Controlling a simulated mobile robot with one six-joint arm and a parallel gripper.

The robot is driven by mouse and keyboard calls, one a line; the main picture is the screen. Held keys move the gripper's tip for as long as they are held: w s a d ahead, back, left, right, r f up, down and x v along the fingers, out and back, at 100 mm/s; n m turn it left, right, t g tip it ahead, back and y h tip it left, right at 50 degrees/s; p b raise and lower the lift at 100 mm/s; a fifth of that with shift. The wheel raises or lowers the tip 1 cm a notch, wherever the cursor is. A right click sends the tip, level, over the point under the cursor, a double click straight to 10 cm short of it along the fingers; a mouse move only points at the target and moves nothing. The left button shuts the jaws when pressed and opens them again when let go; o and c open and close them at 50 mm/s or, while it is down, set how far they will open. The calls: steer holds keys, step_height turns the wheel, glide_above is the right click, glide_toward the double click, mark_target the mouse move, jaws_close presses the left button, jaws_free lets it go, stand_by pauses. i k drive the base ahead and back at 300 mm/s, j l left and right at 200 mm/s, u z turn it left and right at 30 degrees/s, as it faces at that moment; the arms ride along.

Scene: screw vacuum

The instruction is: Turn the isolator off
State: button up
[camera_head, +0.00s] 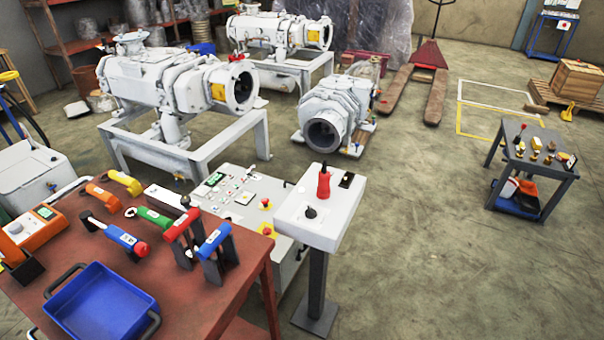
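A pale grey box (322,232) on a dark post, in the middle of the view, looks like the isolator. A red handle (324,183) stands up from its sloping top face. My gripper is not in view.
A red-brown table (215,290) at the left front holds a blue tray (100,305) and several coloured-handled tools. Large white pumps (165,80) stand on frames behind. A small dark table (540,165) with small parts stands at right. Floor between is clear.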

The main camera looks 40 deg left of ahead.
mark_target(267, 230)
steer(key=i+u, duration=0.25)
steer(key=i, duration=0.3)
steer(key=i+u, duration=0.2)
steer(key=i, duration=0.35)
steer(key=i+l+u, duration=0.1)
steer(key=i+u, duration=0.15)
steer(key=i, duration=0.3)
steer(key=i+l+u, duration=0.2)
steer(key=i, duration=0.3)
steer(key=i+l+u, duration=0.25)
steer(key=i, duration=0.3)
steer(key=i+j+u, duration=0.15)
steer(key=u, duration=0.3)
steer(key=i+j+u, duration=0.1)
steer(key=i+u, duration=0.15)
steer(key=u, duration=0.15)
steer(key=i+u, duration=0.2)
steer(key=u, duration=0.25)
steer(key=i+u, duration=0.2)
steer(key=u, duration=0.25)
steer(key=i+l+u, duration=0.15)
steer(key=u, duration=0.25)
steer(key=i+l+u, duration=0.2)
steer(key=u, duration=0.25)
